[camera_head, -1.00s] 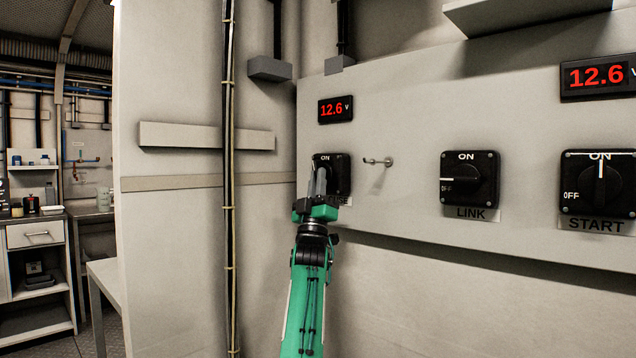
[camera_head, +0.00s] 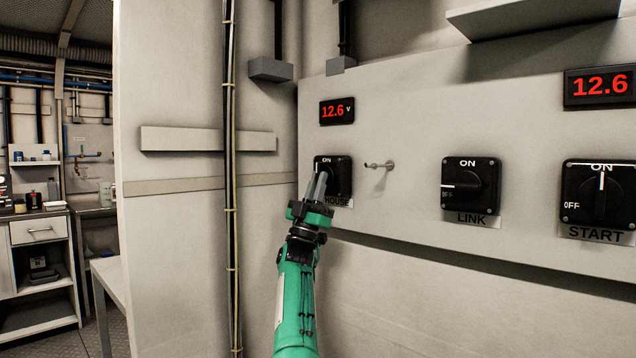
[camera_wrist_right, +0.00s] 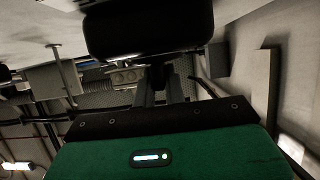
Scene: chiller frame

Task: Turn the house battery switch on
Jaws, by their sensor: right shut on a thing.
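The house battery switch (camera_head: 343,168) is a black square unit on the grey panel, with "ON" at its top and a "HOUSE" label (camera_head: 339,202) below. My right gripper (camera_head: 317,186) comes up from below, with its fingers against the lower left of the switch front. It is shut on the knob, most of which the fingers hide, so I cannot tell which way the knob points. The right wrist view shows the fingers (camera_wrist_right: 161,85) meeting a dark rounded body (camera_wrist_right: 150,32), seemingly the switch. My left gripper is out of view.
A small metal hook (camera_head: 380,165) sticks out just right of the switch. The LINK switch (camera_head: 468,187) has its mark toward OFF, and the START switch (camera_head: 599,190) toward ON. A 12.6 V display (camera_head: 337,111) is above. A cable run (camera_head: 230,240) stands left.

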